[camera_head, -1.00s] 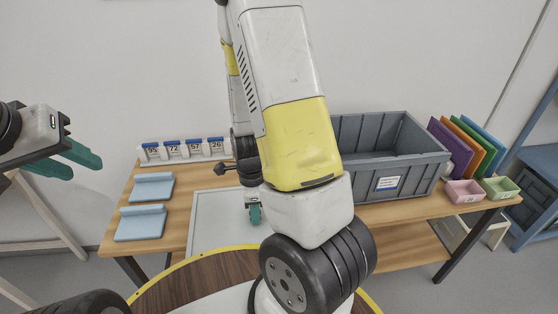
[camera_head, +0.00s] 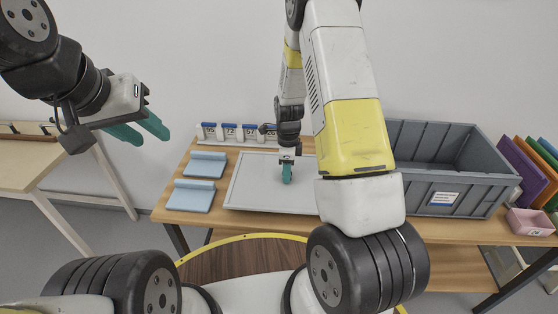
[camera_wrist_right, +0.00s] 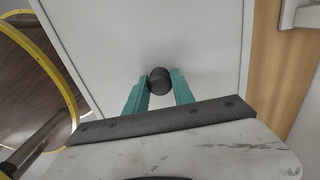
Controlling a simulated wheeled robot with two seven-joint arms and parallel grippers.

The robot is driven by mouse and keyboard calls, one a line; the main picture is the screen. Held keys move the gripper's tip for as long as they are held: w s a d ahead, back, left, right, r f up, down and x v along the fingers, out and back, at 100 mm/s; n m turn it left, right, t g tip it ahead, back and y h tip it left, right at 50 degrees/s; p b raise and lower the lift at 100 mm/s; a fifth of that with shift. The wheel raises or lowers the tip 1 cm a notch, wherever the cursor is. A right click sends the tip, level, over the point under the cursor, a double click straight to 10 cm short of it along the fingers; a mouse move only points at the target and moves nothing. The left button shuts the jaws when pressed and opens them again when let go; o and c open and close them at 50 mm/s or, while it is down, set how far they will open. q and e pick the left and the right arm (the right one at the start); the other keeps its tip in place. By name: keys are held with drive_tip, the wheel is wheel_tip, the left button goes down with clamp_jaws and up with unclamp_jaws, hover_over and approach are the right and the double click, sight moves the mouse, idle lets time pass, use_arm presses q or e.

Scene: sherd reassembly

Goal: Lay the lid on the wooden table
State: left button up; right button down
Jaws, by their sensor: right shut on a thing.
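The lid is a flat pale grey rectangular panel (camera_head: 252,190) with a thin rim, level over the wooden table (camera_head: 450,228). Its dark round knob (camera_wrist_right: 159,80) is between the teal fingers of my right gripper (camera_head: 287,174), which is shut on it. In the right wrist view the panel (camera_wrist_right: 205,40) spreads below the fingers. Whether its underside touches the table cannot be told. My right arm hides the panel's right part in the head view. My left gripper (camera_head: 153,139) is open and empty, in the air left of the table.
Two light blue pads (camera_head: 190,196) lie left of the lid. A row of numbered tags (camera_head: 230,132) stands behind it. A grey open crate (camera_head: 465,203) stands to the right. Beyond it are a pink bin (camera_head: 530,222) and coloured boards (camera_head: 522,172).

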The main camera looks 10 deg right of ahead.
drive_tip(key=shift+f, duration=1.4)
drive_tip(key=shift+f, duration=0.1)
drive_tip(key=c, duration=1.1)
unclamp_jaws()
drive_tip(key=shift+o, duration=0.2)
